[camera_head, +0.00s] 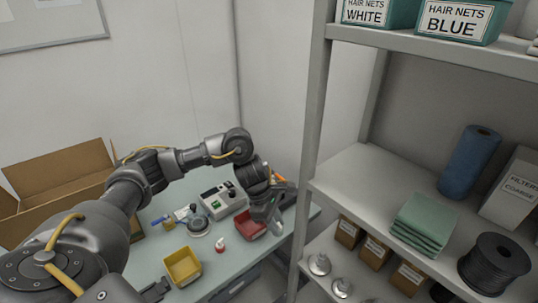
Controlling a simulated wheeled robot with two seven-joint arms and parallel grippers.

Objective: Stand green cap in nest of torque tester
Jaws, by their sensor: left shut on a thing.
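My left arm reaches in from the left over the work table, and its gripper (266,214) points down at the red bin (247,231). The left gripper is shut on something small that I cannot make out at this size. No green cap shows clearly anywhere. A light grey device with a dark panel (222,200), which looks like the torque tester, stands on the table left of the gripper. I cannot make out its nest.
A yellow bin (182,266), a small red-and-white bottle (220,246) and a round grey device (198,226) stand on the table. An open cardboard box (62,172) is at the left. A shelf rack's upright (312,140) rises close on the gripper's right.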

